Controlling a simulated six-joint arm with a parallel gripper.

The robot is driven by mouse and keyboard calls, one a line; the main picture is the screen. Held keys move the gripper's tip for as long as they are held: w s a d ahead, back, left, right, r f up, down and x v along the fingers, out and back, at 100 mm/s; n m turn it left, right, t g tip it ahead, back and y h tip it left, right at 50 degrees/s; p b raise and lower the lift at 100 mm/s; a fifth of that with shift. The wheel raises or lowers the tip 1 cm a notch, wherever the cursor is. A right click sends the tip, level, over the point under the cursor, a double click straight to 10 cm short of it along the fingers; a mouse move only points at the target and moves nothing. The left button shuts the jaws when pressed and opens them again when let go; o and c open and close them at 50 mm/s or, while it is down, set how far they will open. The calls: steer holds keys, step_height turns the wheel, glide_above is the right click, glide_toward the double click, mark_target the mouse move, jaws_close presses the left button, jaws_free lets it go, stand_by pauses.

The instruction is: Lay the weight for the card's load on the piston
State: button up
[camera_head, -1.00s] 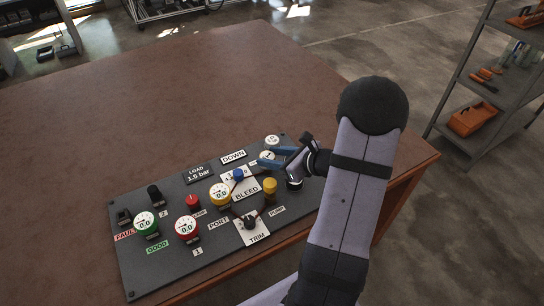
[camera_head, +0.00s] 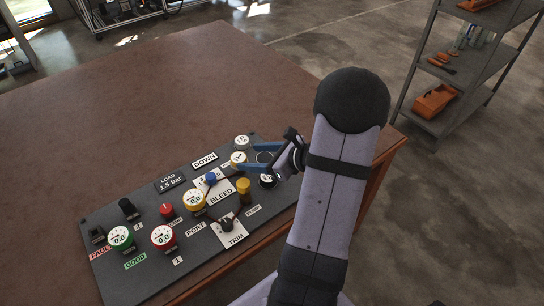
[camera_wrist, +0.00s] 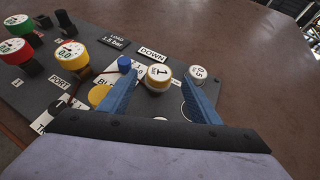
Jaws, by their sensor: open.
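The load card (camera_head: 170,183) on the dark panel reads 1.5 bar. A white-topped weight marked 1 (camera_head: 239,158) sits on the panel; the wrist view shows it upright (camera_wrist: 158,77). A second white-topped weight (camera_head: 241,141) stands beside it, its mark looking like 0.5 upside down in the wrist view (camera_wrist: 198,73). My gripper (camera_head: 249,157) is open and empty, its blue fingers on either side of the weight marked 1 in the wrist view (camera_wrist: 160,79). A dark round piece (camera_head: 268,181) is partly hidden by my gripper. I cannot tell which part is the piston.
The panel carries several gauges, including a green one (camera_head: 121,237), a red one (camera_head: 163,236) and a yellow one (camera_head: 194,198). A blue knob (camera_head: 211,178) and a yellow knob (camera_head: 243,185) stand near my gripper. The brown table (camera_head: 110,120) is clear behind the panel.

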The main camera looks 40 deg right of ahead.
steer(key=v, duration=0.7)
stand_by(0.5)
